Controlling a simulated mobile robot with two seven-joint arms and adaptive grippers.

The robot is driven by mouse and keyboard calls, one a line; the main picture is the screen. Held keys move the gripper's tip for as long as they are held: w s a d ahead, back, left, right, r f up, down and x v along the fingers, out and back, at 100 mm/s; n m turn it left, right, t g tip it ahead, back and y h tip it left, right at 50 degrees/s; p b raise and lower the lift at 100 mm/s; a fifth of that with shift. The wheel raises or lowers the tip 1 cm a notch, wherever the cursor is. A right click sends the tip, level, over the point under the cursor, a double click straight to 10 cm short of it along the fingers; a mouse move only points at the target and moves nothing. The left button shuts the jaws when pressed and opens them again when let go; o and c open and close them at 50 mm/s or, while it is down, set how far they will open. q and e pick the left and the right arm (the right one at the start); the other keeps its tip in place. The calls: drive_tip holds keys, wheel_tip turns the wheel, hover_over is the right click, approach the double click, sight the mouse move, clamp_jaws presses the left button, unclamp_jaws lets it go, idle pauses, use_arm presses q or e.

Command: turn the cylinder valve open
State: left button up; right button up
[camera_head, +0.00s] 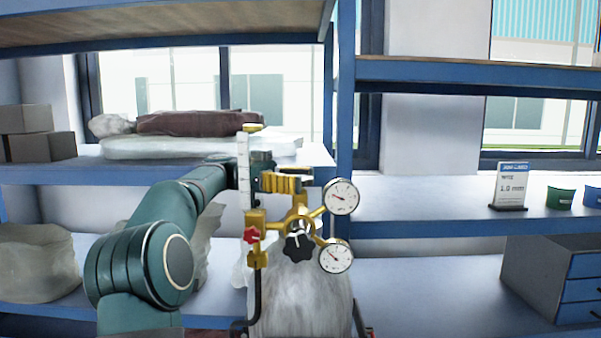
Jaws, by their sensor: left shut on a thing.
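A grey gas cylinder (303,295) stands upright at the bottom centre. Brass fittings (285,183) sit above it with a brass regulator, two round white gauges (341,197) (336,256), a black star knob (298,244) and a red knob (251,236). A clear flow tube (243,175) stands at their left. My left arm reaches in from the left behind this tube. My left gripper (268,168) is at the top of the fittings, shut on the cylinder valve; its fingertips and the valve's handle are mostly hidden. My right gripper is out of view.
Blue-framed shelves stand behind the cylinder, with an upright post (345,120) close by. Grey boxes (28,132) and wrapped bundles (185,122) lie at left. A sign (511,186), a green cup (560,197) and a drawer unit (555,275) are at right.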

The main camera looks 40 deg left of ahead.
use_arm(q)
drive_tip(key=shift+m+g+p, duration=0.5)
drive_tip(key=shift+m+g, duration=0.1)
drive_tip(key=shift+g, duration=0.3)
drive_tip(key=o, duration=1.2)
